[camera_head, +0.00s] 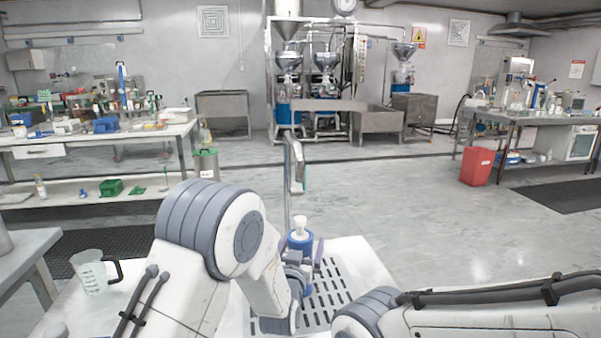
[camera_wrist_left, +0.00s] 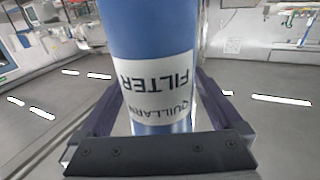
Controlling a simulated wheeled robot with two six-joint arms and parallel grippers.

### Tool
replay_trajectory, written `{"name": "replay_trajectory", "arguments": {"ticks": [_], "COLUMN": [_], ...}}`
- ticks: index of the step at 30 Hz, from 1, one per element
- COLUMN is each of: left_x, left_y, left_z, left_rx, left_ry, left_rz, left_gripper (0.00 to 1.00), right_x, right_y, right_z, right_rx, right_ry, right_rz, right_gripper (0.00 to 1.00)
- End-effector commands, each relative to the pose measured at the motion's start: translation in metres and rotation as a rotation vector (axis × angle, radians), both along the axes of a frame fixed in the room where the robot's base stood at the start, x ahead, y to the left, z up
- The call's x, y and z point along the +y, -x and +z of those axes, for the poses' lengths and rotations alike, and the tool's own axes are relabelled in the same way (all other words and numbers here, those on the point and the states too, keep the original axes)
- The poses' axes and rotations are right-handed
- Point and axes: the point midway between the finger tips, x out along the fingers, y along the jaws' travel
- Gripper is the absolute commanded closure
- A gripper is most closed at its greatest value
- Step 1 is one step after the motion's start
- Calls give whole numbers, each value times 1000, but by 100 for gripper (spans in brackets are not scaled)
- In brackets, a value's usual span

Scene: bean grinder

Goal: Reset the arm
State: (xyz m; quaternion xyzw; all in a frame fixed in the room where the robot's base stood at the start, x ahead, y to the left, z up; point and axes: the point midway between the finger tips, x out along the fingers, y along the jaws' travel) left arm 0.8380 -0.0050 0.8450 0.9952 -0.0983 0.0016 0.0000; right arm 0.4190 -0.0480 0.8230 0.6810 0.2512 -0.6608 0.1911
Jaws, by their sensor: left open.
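A blue filter cylinder (camera_head: 299,239) with a white top stands over the slotted white worktop (camera_head: 368,262) in the head view. In the left wrist view the filter (camera_wrist_left: 150,35) fills the middle, and its white label reads "QUILLARN FILTER" upside down. My left gripper (camera_head: 302,252) is at the filter. In the left wrist view, its dark fingers (camera_wrist_left: 157,88) are open, one on each side of the filter; I cannot tell whether they touch it. My left arm hides part of the filter's base. My right arm crosses the bottom right of the head view, and its gripper is out of view.
A metal post with a bent head (camera_head: 296,165) rises just behind the filter. A clear measuring jug (camera_head: 92,272) stands at the left. A red bin (camera_head: 478,167) stands on the floor at right. Benches and steel machinery (camera_head: 325,75) are far off, with open floor between.

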Motion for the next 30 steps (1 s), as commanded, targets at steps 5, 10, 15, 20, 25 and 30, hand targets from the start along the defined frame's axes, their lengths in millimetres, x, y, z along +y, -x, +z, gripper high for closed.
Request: {"name": "replay_trajectory", "arguments": {"ticks": [5, 10, 15, 20, 25, 30], "left_x": [0, 0, 0, 0, 0, 1], "left_y": [1, 1, 1, 1, 1, 8], "left_z": [13, 15, 14, 11, -3, -24], "left_rx": [2, 4, 3, 4, 6, 6], "left_ry": [0, -1, -1, -1, -2, -2], "left_rz": [0, 0, 0, 0, 0, -1], "left_gripper": [0, 0, 0, 0, 0, 0], "right_x": [0, 0, 0, 0, 0, 0], "right_y": [0, 0, 0, 0, 0, 0], "right_z": [3, 3, 3, 2, -1, -4], "right_rx": [0, 0, 0, 0, 0, 0], "right_ry": [0, 0, 0, 0, 0, 0], "right_rz": [0, 0, 0, 0, 0, 0], "right_gripper": [0, 0, 0, 0, 0, 0]}}
